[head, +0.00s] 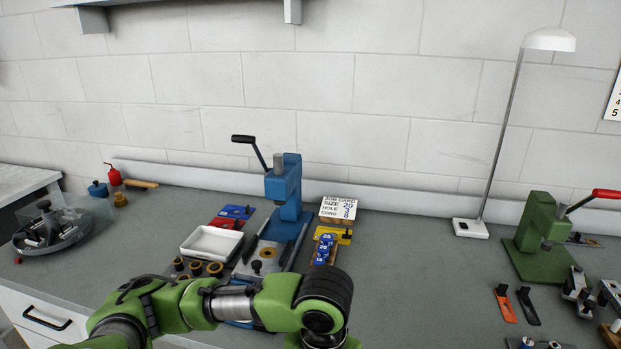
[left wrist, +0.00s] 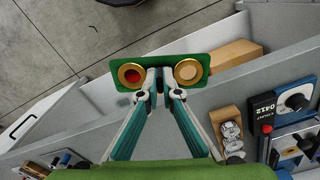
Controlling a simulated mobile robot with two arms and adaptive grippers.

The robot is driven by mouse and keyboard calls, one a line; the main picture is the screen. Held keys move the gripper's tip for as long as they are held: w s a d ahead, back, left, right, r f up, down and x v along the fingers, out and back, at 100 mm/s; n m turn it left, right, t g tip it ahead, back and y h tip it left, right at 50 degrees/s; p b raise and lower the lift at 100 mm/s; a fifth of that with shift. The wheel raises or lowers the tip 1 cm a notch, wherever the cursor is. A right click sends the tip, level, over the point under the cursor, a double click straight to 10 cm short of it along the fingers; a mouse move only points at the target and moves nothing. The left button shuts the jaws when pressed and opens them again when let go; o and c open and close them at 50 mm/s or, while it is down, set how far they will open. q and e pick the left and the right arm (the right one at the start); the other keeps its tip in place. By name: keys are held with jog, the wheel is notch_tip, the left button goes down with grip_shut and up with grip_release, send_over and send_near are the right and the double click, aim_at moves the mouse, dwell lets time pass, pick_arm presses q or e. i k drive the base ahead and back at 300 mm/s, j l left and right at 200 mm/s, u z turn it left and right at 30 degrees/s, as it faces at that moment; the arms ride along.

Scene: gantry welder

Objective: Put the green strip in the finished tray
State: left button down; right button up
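A green strip (left wrist: 158,62) with two brass rings is at the fingertips of my left gripper (left wrist: 160,82) in the left wrist view. The left ring has a red centre and the right ring a pale one. The fingers are closed together on the strip's near edge between the rings, and the strip is in the air. In the head view my left arm crosses the lower left, but its gripper and the strip are hidden. A white empty tray (head: 212,243) lies on the bench left of the blue press; I see no label naming it the finished tray. My right gripper is not in view.
A blue lever press (head: 285,190) stands right of the white tray, with small brass rings (head: 196,268) in front of it. A job card (head: 339,208) is behind. A green press (head: 540,240) and lamp (head: 470,228) are right. The bench between the presses is mostly clear.

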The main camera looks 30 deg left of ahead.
aim_at(213, 246)
jog(key=j, duration=0.4)
jog(key=k+j+z, duration=0.1)
jog(key=j, duration=0.35)
jog(key=k+j, duration=0.15)
jog(key=j, duration=0.25)
jog(key=j+z, duration=0.15)
jog(key=j, duration=0.25)
jog(key=k+j, duration=0.2)
jog(key=j, duration=0.2)
jog(key=k+j+z, duration=0.1)
jog(key=j, duration=0.3)
jog(key=i+j, duration=0.25)
jog(key=i, duration=0.2)
